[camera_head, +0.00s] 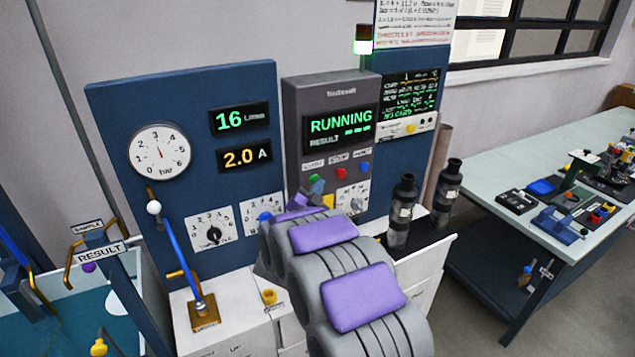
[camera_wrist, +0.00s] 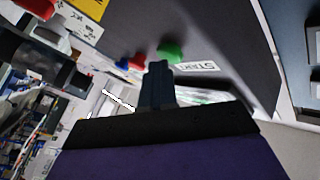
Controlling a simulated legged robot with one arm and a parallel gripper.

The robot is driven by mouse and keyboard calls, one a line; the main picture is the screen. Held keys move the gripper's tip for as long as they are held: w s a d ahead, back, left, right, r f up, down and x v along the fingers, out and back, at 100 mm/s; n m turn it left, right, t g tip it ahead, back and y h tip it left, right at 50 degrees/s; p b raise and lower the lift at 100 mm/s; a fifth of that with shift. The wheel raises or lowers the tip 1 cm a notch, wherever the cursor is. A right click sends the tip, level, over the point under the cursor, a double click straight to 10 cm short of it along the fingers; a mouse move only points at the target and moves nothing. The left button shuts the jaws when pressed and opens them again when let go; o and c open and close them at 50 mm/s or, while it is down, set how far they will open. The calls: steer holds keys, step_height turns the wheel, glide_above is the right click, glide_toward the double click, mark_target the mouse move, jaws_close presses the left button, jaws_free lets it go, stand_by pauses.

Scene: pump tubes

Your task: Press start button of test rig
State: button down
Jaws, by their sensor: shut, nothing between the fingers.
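The test rig (camera_head: 292,105) is a dark grey tower whose screen (camera_head: 340,124) reads RUNNING in green, with RESULT and dashes below. Its green start button (camera_head: 317,182) is at the left of a row, with red (camera_head: 340,173) and blue (camera_head: 363,168) buttons to its right. In the wrist view the green button (camera_wrist: 171,52) is beside the START label (camera_wrist: 197,67). My gripper (camera_wrist: 158,68) is shut and empty, its fingertips close to the green button. I cannot tell whether they touch. In the head view, my arm hides the lower rig and the fingertips are unclear.
A blue panel (camera_head: 110,130) with a pressure gauge (camera_head: 159,152) and digital readouts stands left of the rig. A blue lever (camera_head: 175,245) rises before it. Two dark cylinders (camera_head: 402,205) (camera_head: 447,190) stand at right. A cluttered table (camera_head: 480,165) is further right.

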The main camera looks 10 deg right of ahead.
steer(key=shift+w+a+r, duration=0.1)
steer(key=shift+a+r, duration=0.1)
steer(key=shift+r, duration=0.35)
steer(key=shift+d+f, duration=0.1)
steer(key=s, duration=0.2)
steer(key=s+d+b, duration=0.2)
steer(key=s, duration=0.1)
steer(key=shift+s+f, duration=0.3)
steer(key=shift+a, duration=0.1)
stand_by(0.6)
